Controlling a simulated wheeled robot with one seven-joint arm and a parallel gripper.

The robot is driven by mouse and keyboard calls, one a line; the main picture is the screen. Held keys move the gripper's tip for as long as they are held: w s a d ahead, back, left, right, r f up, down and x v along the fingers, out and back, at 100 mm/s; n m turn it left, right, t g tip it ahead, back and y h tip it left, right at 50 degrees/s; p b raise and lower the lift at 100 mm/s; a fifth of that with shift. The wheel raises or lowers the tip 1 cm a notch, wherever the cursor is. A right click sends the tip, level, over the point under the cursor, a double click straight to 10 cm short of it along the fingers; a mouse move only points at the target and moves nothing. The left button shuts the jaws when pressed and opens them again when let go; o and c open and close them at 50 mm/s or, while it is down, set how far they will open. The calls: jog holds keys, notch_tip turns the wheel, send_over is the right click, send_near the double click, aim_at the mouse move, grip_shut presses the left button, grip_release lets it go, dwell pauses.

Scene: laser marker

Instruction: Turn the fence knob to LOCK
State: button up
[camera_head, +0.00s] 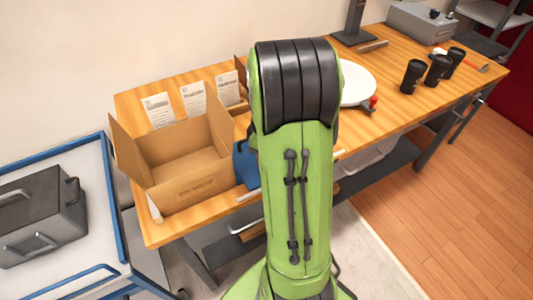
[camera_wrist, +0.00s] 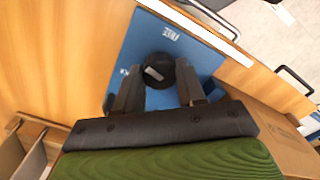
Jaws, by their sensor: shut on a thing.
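The fence knob (camera_wrist: 158,68) is a dark round knob with a pale bar across its face. It sits on a blue plate (camera_wrist: 140,48) in the wrist view. White lettering reading FREE (camera_wrist: 170,33) is above the knob. Another white mark (camera_wrist: 124,72), ending in K, lies left of it and is partly hidden by a finger. My gripper (camera_wrist: 160,75) has one finger on each side of the knob and is shut on it. Where the bar points is hard to tell. In the head view a blue part (camera_head: 243,165) shows beside my green arm, which hides the knob and gripper.
An open cardboard box (camera_head: 190,160) stands left of my arm on the wooden table (camera_head: 410,115), with printed cards behind it. A white round plate (camera_head: 357,84) and several black cups (camera_head: 438,69) are to the right. A blue-edged cart (camera_head: 62,150) stands at left.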

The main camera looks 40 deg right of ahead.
jog(key=n, duration=0.4)
jog(key=shift+n+p, duration=0.3)
jog(key=shift+n, duration=1.9)
jog(key=o, duration=1.1)
jog(key=shift+c, duration=0.2)
notch_tip(320, 180, up, 16)
jog(key=p, duration=0.5)
jog(key=shift+f, duration=0.15)
